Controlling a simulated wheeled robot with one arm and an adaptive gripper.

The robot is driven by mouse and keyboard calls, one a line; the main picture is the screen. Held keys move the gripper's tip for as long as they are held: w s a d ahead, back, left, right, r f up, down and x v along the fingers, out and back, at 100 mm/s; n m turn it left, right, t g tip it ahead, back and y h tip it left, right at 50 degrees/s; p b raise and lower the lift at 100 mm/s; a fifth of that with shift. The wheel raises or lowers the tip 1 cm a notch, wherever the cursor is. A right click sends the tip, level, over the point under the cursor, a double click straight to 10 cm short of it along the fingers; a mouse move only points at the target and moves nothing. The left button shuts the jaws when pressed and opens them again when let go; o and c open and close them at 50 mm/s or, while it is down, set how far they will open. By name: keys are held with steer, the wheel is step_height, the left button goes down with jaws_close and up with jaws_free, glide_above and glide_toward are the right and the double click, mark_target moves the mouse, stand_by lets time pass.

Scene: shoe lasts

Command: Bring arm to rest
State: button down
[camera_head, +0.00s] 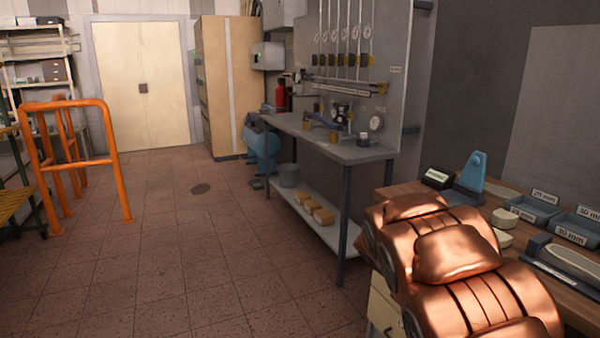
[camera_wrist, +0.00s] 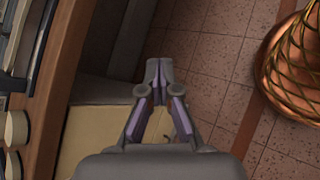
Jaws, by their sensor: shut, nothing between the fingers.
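My gripper (camera_wrist: 158,68) shows in the wrist view with its two fingertips together, shut and empty. It hangs beside the wooden workbench edge (camera_wrist: 70,80), over a cream surface below and the tiled floor (camera_wrist: 205,55). I cannot tell its height above the floor. In the head view the gripper is out of sight. My copper-coloured arm fills the lower right there, in front of the wooden workbench (camera_head: 400,188) and hiding part of it.
The workbench holds a blue stand (camera_head: 471,175), labelled grey trays (camera_head: 536,208) and pale pieces (camera_head: 503,219). A grey metal table (camera_head: 350,152) stands beyond. An orange rail (camera_head: 118,165) stands at left. The tiled floor between (camera_head: 170,240) is clear.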

steer(key=s+a+r+m+t+y+p, duration=0.1)
steer(key=s+a+r+m+y+p, duration=0.2)
steer(key=s+a, duration=0.7)
steer(key=s+a+r+m+t+y+p, duration=0.1)
steer(key=s+a+r+m+y+p, duration=0.2)
steer(key=s+a+r+y+p, duration=0.4)
steer(key=s+a+r+p, duration=0.4)
steer(key=s+r, duration=0.1)
steer(key=s, duration=0.1)
steer(key=shift+t+p, duration=0.3)
steer(key=shift+p, duration=0.1)
